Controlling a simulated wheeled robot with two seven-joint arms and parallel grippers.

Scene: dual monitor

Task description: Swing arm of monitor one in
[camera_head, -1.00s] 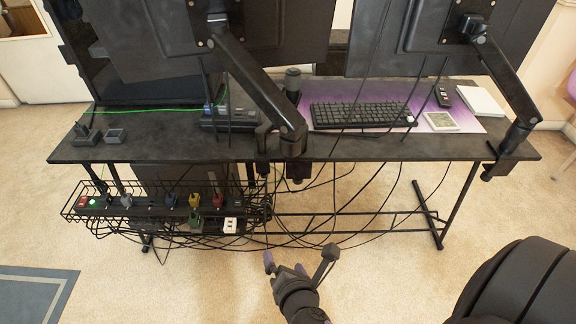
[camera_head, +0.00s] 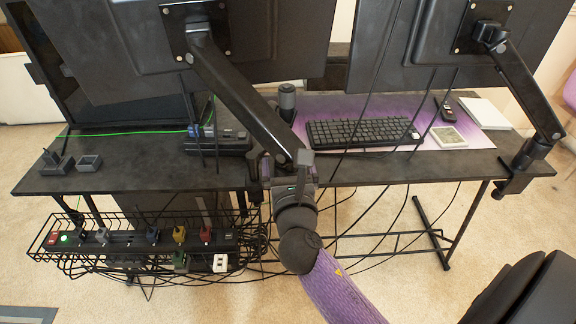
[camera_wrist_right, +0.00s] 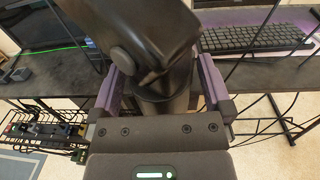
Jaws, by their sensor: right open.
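Two black monitors are seen from behind, one at the left (camera_head: 110,45) and one at the right (camera_head: 405,50). The left monitor's black arm (camera_head: 235,90) slopes down from its back to a clamp at the desk's near edge. My right gripper (camera_head: 282,165) is at the lower end of this arm. In the right wrist view the arm's lower joint (camera_wrist_right: 150,45) stands between the two purple-edged fingers (camera_wrist_right: 160,85), one on each side. The fingers are open; contact is hard to tell. The right monitor's arm (camera_head: 525,85) is clamped at the right. My left gripper is out of view.
The dark desk (camera_head: 130,165) holds a keyboard (camera_head: 360,133) on a purple mat. A wire cable tray (camera_head: 130,250) with plugs hangs below at the left. Loose black cables hang under the desk and behind the monitors.

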